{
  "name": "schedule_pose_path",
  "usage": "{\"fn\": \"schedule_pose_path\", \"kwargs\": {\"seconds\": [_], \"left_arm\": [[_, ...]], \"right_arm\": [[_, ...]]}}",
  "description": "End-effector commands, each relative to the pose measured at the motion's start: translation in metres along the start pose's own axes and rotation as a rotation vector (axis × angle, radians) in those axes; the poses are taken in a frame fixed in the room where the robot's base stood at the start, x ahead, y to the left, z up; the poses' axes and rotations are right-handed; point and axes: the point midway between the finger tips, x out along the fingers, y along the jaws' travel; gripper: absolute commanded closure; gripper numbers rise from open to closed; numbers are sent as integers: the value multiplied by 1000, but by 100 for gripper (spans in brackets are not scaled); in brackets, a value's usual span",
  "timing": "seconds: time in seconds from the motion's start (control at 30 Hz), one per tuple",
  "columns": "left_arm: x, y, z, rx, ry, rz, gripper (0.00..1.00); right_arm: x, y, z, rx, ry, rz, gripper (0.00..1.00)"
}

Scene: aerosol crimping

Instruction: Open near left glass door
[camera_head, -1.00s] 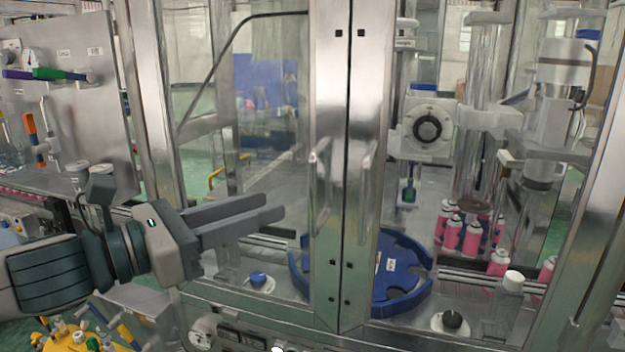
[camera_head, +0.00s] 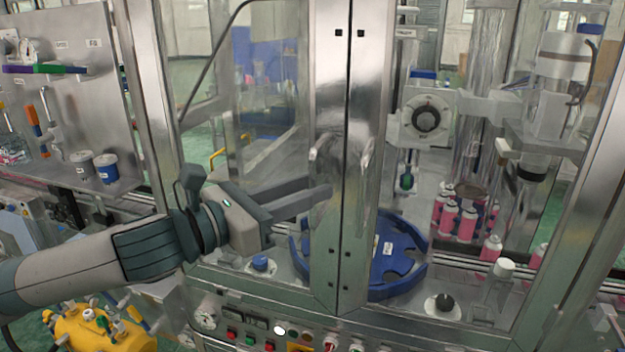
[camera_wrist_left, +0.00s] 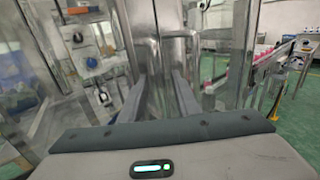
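The near left glass door (camera_head: 262,110) is a clear pane in a steel frame on the machine's left side and looks shut. Its upright bar handle (camera_head: 314,160) is on the steel stile near the middle. My left gripper (camera_head: 316,172) comes in from the left with its fingers reaching to this handle. In the left wrist view the two fingers (camera_wrist_left: 158,88) are spread apart, pointing at the steel stiles. I cannot tell whether the handle lies between them or touches them. My right gripper is not in view.
The neighbouring door's handle (camera_head: 364,160) is close by on the right. Behind the glass are a blue star wheel (camera_head: 398,262) and several pink cans (camera_head: 467,222). A control panel with buttons (camera_head: 250,335) lies below the door. A tool board (camera_head: 75,110) stands at the left.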

Motion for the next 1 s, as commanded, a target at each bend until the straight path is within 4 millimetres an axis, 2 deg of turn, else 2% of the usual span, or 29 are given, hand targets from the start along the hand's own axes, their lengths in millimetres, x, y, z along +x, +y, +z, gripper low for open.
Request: {"fn": "schedule_pose_path", "kwargs": {"seconds": [0.2,0.53,0.6,0.67,1.0], "left_arm": [[14,0,0,-1,0,-1,71],[15,0,0,0,0,0,71],[15,0,0,0,0,0,87],[15,0,0,0,0,0,100],[14,0,0,0,0,-5,100]], "right_arm": [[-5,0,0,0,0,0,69],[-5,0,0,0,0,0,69],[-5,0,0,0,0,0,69],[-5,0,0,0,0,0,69],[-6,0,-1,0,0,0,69]]}}
